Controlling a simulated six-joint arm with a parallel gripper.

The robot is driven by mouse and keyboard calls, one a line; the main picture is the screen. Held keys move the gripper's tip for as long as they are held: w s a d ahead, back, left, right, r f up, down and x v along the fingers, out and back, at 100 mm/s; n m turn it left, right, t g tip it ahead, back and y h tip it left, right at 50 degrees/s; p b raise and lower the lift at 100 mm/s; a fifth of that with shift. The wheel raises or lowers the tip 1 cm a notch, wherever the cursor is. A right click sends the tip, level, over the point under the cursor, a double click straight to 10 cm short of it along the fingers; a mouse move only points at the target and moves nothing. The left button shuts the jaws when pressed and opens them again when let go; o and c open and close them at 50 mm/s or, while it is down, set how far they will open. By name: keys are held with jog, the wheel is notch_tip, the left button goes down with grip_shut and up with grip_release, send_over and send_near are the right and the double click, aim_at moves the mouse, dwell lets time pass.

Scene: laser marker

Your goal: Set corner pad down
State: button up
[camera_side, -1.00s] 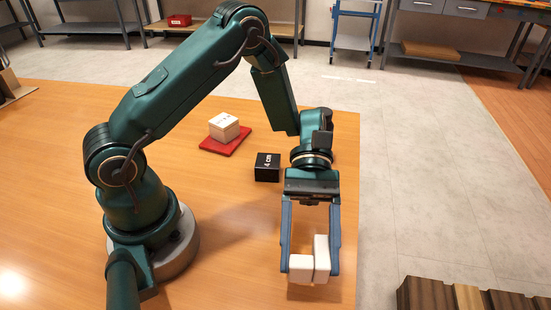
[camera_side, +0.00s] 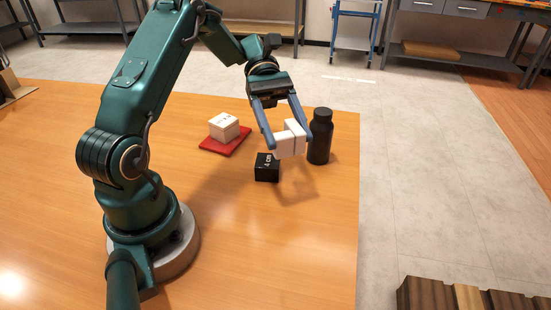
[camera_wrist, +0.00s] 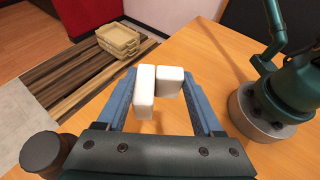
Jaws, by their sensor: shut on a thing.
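The white corner pad (camera_side: 287,147) looks like two joined white blocks, one standing taller than the other. My gripper (camera_side: 297,139) is shut on it and holds it up above the wooden table, in the picture just above and right of a black cube. In the wrist view the pad (camera_wrist: 145,95) sits between the blue fingers of my gripper (camera_wrist: 157,82), with a narrow gap showing between its two blocks. The pad's underside is hidden.
A black cube (camera_side: 267,168) with white lettering stands on the table (camera_side: 230,250). A black bottle (camera_side: 320,145) stands close right of my gripper. A white box (camera_side: 224,126) sits on a red mat (camera_side: 222,146) to the left. The table front is clear.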

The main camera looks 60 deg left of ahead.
jog(key=a+n+t, duration=0.2)
jog(key=a+t, duration=0.1)
jog(key=a, duration=0.1)
send_over(319, 204)
notch_tip(319, 204, down, 7)
jog(key=shift+f, duration=2.05)
jog(key=shift+f, duration=0.15)
jog(key=o, duration=1.3)
